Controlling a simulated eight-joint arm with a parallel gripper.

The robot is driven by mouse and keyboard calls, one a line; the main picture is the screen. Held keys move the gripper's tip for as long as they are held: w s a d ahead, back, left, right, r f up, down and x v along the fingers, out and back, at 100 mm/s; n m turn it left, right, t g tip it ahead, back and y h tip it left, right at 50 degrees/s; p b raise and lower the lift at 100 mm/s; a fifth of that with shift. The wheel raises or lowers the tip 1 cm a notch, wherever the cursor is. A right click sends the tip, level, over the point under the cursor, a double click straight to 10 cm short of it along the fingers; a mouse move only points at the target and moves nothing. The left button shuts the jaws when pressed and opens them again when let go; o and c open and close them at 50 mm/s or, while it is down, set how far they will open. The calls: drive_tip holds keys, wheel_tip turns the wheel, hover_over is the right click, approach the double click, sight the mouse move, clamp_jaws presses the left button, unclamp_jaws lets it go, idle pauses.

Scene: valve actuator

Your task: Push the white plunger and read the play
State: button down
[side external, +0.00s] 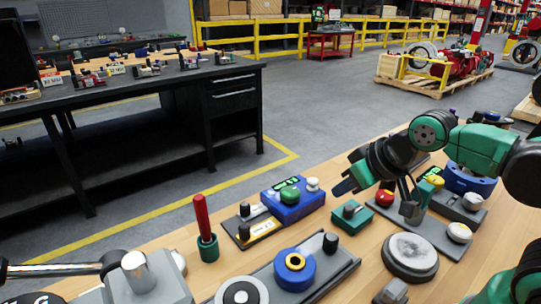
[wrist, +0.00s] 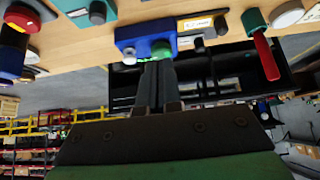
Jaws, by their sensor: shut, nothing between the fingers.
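A white plunger (side external: 313,184) stands on the right end of a blue box (side external: 294,205), beside a green knob (side external: 289,194). The box has a small lit green display (side external: 287,183), too small to read. In the wrist view, which looks inverted, the white plunger (wrist: 129,57) lies left of the green knob (wrist: 161,48). My gripper (wrist: 158,66) is shut and empty, its tips nearly in line with the green knob. In the side view my gripper (side external: 338,187) is right of the plunger, apart from it. The gap in depth is hard to tell.
A teal block with a black knob (side external: 350,214) sits just right of the blue box. A red handle (side external: 201,216) stands upright in a green cup to the left. A red button (side external: 385,197) and a grey round disc (side external: 410,252) lie right.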

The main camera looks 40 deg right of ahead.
idle(0.3)
wheel_tip(320, 180, up, 3)
drive_tip(key=m+t+y, duration=0.1)
drive_tip(key=m+t, duration=0.1)
drive_tip(key=m, duration=0.6)
hover_over(316, 182)
drive_tip(key=shift+f, duration=4.4)
drive_tip(key=shift+f, duration=0.4)
